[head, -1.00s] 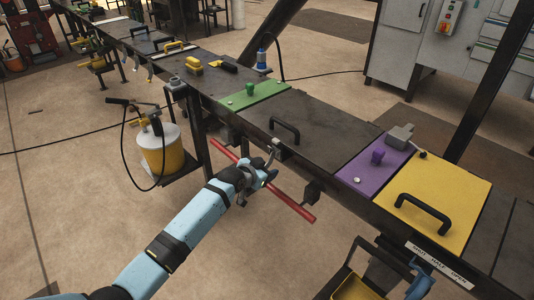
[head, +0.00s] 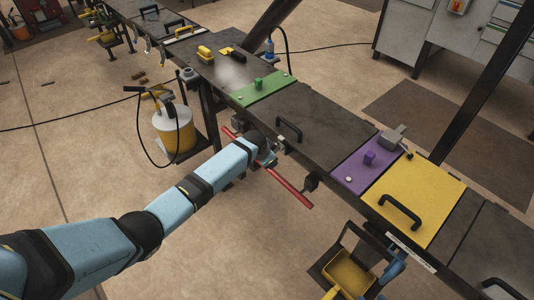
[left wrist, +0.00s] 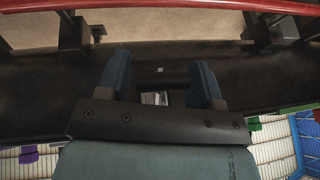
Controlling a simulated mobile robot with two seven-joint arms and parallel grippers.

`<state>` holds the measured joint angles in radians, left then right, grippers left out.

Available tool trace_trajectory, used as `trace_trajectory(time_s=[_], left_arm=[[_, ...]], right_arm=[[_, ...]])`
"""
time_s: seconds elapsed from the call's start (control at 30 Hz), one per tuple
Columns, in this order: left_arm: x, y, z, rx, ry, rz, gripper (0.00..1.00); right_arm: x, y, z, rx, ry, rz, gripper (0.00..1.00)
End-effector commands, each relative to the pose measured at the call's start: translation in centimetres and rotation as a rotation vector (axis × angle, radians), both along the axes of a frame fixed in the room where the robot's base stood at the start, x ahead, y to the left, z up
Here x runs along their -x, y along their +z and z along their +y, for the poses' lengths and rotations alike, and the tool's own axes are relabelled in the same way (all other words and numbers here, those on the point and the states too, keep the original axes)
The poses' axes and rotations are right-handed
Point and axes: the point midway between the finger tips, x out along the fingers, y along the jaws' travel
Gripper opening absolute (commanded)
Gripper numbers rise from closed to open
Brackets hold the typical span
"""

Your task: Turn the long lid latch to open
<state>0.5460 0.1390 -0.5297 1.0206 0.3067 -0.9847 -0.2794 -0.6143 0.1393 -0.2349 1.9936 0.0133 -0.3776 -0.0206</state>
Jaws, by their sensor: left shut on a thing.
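The long dark grey lid (head: 312,112) lies flat on the bench between the green and purple panels, with a black handle (head: 289,129) on it. My left gripper (head: 270,157) is at the bench's front edge, just below this lid. In the left wrist view its two blue fingers (left wrist: 162,82) stand on either side of a small pale metal piece (left wrist: 153,98), which looks like the lid latch. The gripper is shut on it. The arm and wrist hide most of the latch in the head view, so its angle cannot be told. My right gripper is not in view.
A red bar (head: 291,190) runs along below the bench front, close to my left wrist. The yellow lid (head: 425,190) and purple panel (head: 355,175) lie to the right. A yellow bucket (head: 174,135) stands left of the arm.

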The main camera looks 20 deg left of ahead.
Motion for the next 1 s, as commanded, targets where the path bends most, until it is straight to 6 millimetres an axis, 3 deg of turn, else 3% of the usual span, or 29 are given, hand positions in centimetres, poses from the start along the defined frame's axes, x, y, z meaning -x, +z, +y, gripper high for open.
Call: trace_trajectory(time_s=[0.57, 0.6, 0.67, 1.0], left_arm=[[0.05, 0.13, 0.09, -0.020, 0.001, 0.030, 0.18], [0.05, 0.14, 0.09, -0.020, 0.001, 0.030, 0.65], [0.04, 0.15, 0.08, -0.019, 0.000, 0.029, 0.79], [0.11, 0.40, 0.06, -0.018, 0.000, 0.027, 0.80]], right_arm=[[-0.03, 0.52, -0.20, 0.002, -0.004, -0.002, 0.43], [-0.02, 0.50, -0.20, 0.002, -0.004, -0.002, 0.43], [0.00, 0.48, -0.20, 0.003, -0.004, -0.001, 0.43], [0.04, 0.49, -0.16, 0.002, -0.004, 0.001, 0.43]])
